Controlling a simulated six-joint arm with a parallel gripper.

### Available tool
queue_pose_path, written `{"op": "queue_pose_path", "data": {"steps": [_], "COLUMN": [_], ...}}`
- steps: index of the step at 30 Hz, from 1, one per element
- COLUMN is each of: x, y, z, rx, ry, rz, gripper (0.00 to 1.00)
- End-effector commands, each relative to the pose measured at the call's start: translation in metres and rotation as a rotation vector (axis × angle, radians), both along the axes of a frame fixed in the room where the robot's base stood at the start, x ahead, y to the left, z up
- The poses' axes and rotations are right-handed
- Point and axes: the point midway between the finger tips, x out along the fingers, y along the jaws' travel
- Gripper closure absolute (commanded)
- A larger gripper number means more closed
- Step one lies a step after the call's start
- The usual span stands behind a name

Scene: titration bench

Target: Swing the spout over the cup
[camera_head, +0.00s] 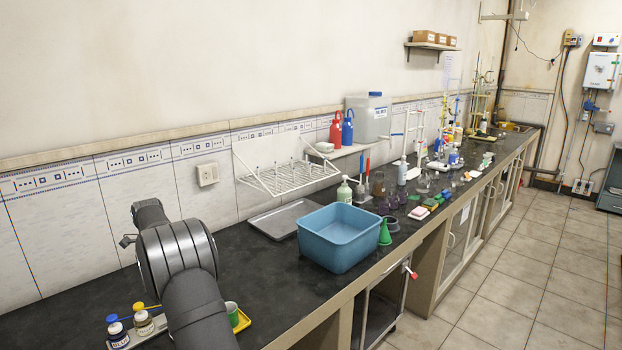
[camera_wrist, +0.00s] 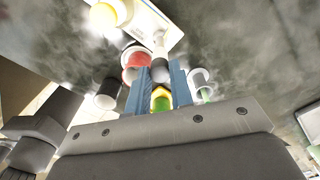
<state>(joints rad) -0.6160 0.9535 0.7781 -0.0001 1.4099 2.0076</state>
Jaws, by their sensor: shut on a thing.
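In the wrist view, my gripper (camera_wrist: 160,74) has its two blue fingers close around a narrow gap. A dark rounded end of a white rod (camera_wrist: 160,55) shows between the fingertips; it seems to be the held spout. A yellow and green piece (camera_wrist: 161,99) shows lower between the fingers. A white cup (camera_wrist: 201,80) with green in it is just right of the fingers, apart from them. In the head view the cup (camera_head: 231,312) is at a yellow tray (camera_head: 242,321), partly behind my arm. My arm hides the gripper and spout there.
Left of my arm are bottles (camera_head: 117,333) on a white tray. In the wrist view, a red ring-shaped thing (camera_wrist: 130,60) and a dark cylinder (camera_wrist: 108,92) lie left of the fingers. A blue basin (camera_head: 340,250) stands right; bare dark bench lies between.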

Motion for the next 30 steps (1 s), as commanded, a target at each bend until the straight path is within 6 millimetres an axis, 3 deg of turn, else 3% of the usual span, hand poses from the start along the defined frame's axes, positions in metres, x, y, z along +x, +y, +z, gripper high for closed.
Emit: {"op": "queue_pose_path", "data": {"steps": [21,30], "x": [-0.0003,-0.0004], "y": [0.0,0.0001], "z": [0.0002,0.0001], "rx": [0.0,-0.001], "ry": [0.001,0.001], "rz": [-0.812,-0.967], "gripper": [0.92,0.92]}}
